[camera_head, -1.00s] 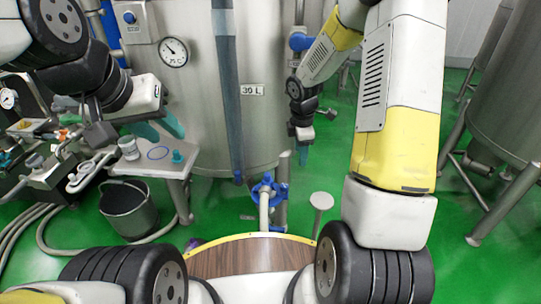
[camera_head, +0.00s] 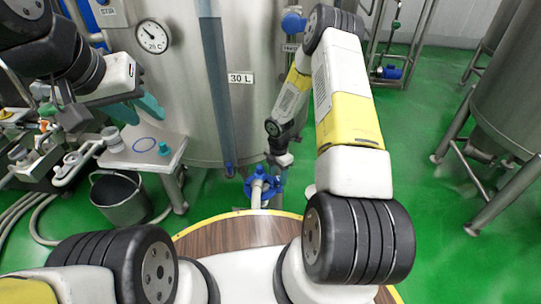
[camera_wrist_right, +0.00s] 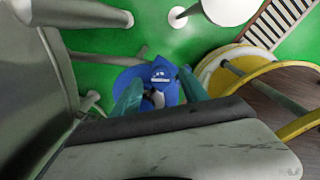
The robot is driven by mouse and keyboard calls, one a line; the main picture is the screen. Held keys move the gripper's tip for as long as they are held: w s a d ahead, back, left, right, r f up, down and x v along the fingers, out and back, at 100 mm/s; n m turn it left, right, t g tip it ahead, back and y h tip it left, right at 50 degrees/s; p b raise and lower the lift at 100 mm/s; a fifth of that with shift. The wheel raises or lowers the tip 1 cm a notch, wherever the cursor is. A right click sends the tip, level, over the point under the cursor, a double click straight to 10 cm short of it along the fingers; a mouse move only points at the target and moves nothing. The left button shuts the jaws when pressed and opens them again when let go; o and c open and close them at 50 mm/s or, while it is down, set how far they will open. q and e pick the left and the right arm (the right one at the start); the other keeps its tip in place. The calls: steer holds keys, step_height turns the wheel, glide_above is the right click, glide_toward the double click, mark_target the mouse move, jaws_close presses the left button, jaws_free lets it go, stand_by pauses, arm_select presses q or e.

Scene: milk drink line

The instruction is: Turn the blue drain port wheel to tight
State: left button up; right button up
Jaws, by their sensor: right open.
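The blue drain port wheel (camera_head: 262,188) sits low in front of the tank, on a pale pipe. In the right wrist view the blue wheel (camera_wrist_right: 158,72) lies between and beyond the two teal fingertips. My right gripper (camera_wrist_right: 160,84) is open over the wheel; I cannot tell whether the fingers touch it. In the head view my right gripper (camera_head: 276,172) is right above the wheel, its fingers mostly hidden. My left gripper (camera_head: 138,110) is at the left, above a small side table, with its teal fingers apart and nothing between them.
The steel tank (camera_head: 185,85) with a dial gauge (camera_head: 153,36) and a 30 L label stands behind. A side table (camera_head: 150,155) holds a blue ring and a teal fitting. A grey bucket (camera_head: 122,200) stands below it.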

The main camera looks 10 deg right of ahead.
steer(key=shift+f, duration=0.4)
jaws_close()
